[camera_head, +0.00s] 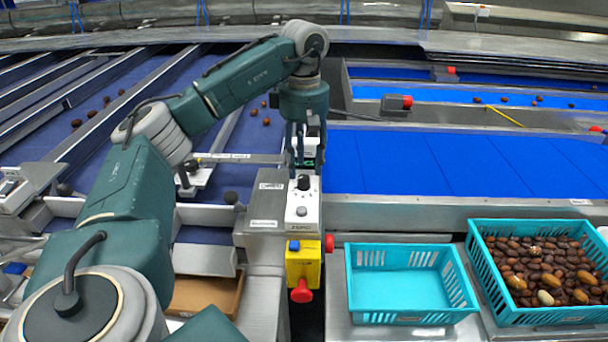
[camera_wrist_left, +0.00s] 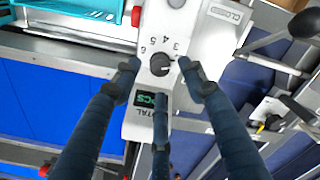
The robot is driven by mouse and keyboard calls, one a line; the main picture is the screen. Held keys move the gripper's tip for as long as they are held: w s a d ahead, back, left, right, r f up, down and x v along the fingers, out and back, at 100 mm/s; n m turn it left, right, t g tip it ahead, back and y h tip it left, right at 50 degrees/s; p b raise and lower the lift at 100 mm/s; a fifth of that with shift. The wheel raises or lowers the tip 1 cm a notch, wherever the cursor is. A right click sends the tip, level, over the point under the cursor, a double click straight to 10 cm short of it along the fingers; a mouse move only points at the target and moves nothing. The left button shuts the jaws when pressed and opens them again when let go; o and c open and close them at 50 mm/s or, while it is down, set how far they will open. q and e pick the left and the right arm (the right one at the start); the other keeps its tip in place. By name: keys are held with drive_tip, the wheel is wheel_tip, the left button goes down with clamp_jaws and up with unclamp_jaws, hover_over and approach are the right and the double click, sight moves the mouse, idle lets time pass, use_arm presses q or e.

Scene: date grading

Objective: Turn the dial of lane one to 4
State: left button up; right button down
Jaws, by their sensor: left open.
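A white control box with a black round dial (camera_head: 304,182) stands on the metal frame at the middle of the head view. In the left wrist view the dial (camera_wrist_left: 159,65) has printed numbers around it, 3, 4, 5 and 6 among them. I cannot tell surely which number it points at. A small green display (camera_wrist_left: 146,98) sits beside it. My left gripper (camera_head: 305,164) is open, pointing down just behind the dial in the head view. In the left wrist view its fingers (camera_wrist_left: 160,72) spread around the dial, with no clear contact. The right gripper is not in view.
A yellow box with a red button (camera_head: 302,268) hangs in front of the control box. An empty turquoise crate (camera_head: 398,318) and a crate full of dates (camera_head: 534,316) stand at right. Blue belts lie behind; black-knobbed levers (camera_head: 231,198) stand at left.

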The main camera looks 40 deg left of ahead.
sight(304, 177)
use_arm(q)
wheel_tip(304, 177, down, 3)
drive_tip(key=shift+s+f+p, duration=0.1)
drive_tip(key=shift+f+p, duration=0.1)
drive_tip(key=shift+p, duration=0.1)
drive_tip(key=shift+f, duration=0.1)
drive_tip(key=shift+c, duration=1.3)
clamp_jaws()
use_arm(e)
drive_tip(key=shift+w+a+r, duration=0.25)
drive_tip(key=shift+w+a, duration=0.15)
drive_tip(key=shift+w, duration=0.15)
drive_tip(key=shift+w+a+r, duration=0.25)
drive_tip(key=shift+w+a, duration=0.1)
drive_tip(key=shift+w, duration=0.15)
